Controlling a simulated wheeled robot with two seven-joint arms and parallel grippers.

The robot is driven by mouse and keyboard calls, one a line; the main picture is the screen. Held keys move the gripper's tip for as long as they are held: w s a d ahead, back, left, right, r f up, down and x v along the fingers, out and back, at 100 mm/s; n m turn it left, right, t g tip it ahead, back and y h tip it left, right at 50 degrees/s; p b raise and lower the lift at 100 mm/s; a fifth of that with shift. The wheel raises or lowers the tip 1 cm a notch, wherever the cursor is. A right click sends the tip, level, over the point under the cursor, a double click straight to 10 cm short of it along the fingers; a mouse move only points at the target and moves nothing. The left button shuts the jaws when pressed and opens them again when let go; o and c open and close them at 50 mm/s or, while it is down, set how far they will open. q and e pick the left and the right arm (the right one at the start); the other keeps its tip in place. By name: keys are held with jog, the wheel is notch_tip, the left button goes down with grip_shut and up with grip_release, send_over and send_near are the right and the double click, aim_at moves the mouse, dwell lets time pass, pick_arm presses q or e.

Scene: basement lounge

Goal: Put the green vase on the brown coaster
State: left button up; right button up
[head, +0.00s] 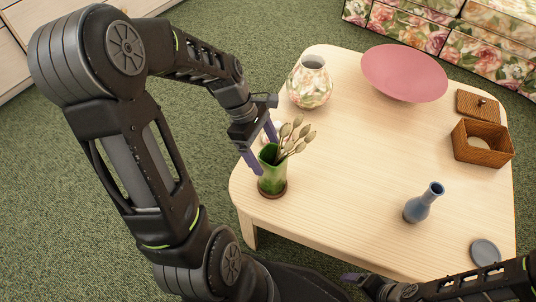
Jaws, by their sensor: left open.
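The green vase (271,178) stands upright near the left edge of the light wooden table (350,185), with several dried seed-pod stems rising from it. The brown coaster (278,193) shows as a dark rim under the vase's base, and the vase appears to rest on it. My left gripper (265,155) is open at the vase's upper part, one finger on its left side and the other behind it near the stems. I cannot tell whether the fingers touch it. My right gripper (358,279) is low in the picture, its jaws too small and dark to read.
A floral vase (310,85) and a pink bowl (404,72) stand at the back. A wicker box (481,145) and its lid (478,104) are at the right. A blue vase (422,205) and a blue-grey coaster (485,252) are front right. The table's middle is clear.

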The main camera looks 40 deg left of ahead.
pick_arm(q)
jog(key=p+v, duration=0.2)
jog(key=v, duration=0.7)
jog(key=shift+r+p, duration=0.2)
jog(key=shift+p, duration=0.2)
